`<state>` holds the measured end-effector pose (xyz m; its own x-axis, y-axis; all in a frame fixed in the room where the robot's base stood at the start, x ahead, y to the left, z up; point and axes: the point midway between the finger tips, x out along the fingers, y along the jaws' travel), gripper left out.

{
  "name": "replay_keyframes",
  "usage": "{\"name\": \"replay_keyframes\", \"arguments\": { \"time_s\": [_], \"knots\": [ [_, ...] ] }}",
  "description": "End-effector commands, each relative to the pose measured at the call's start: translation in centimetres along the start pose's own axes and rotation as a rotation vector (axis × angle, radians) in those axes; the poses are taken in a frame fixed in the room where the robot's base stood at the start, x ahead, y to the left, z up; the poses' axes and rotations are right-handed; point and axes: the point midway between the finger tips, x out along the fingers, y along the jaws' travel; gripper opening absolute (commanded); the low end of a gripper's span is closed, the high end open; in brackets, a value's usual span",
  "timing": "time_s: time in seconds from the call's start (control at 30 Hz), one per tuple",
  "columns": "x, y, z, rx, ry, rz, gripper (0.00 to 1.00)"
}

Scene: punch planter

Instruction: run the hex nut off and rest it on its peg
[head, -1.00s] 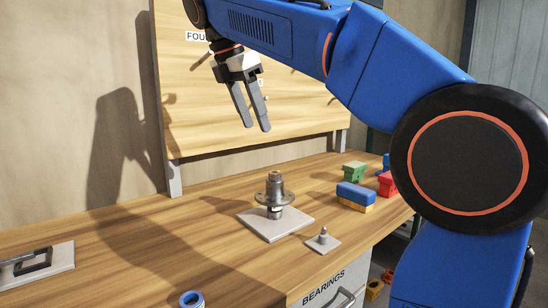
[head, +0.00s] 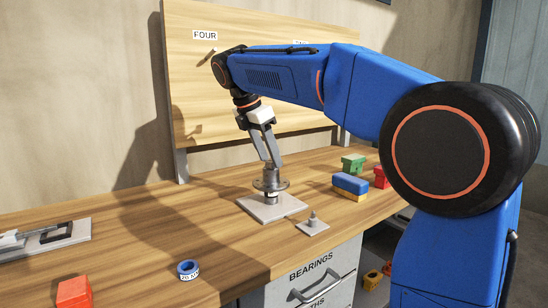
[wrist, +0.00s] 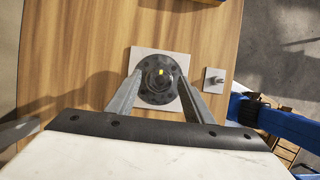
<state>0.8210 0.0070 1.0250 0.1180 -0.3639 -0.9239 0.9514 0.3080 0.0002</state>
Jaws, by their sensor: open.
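A grey flanged hub (head: 270,184) stands upright on a pale square plate (head: 262,212) on the bench. In the wrist view the hub (wrist: 148,91) is a dark disc with bolt holes and a yellow mark near its centre. The hex nut cannot be told clearly from the hub top. My gripper (head: 272,163) points down, its open fingertips at the hub's upper end; in the wrist view the fingers lie on either side of the hub's centre. Contact cannot be told. A small peg (head: 313,216) stands bare on its own plate (head: 309,230), right of the hub; it also shows in the wrist view (wrist: 216,80).
Blue-and-yellow (head: 350,187), green (head: 353,164) and red (head: 382,178) blocks sit behind right. A blue ring (head: 188,270) and a red block (head: 74,292) lie at front left. A clamp-like fixture (head: 45,235) is far left. A board stands behind.

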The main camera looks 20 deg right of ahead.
Motion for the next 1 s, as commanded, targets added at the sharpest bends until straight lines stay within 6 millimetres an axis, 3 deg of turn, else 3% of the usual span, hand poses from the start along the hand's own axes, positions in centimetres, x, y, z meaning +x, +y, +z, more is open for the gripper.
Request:
{"name": "replay_keyframes", "arguments": {
  "time_s": [0.37, 0.53, 0.7, 1.0],
  "knots": [
    [0.36, 0.21, -0.06, -0.001, 0.0, 0.0, 0.45],
    [0.35, 0.2, -0.06, -0.001, 0.0, 0.0, 0.04],
    [0.34, 0.14, -0.05, -0.026, 0.0, 0.012, 0.03],
    [0.32, -0.18, 0.03, -0.307, 0.0, 0.129, 0.03]
  ]
}}
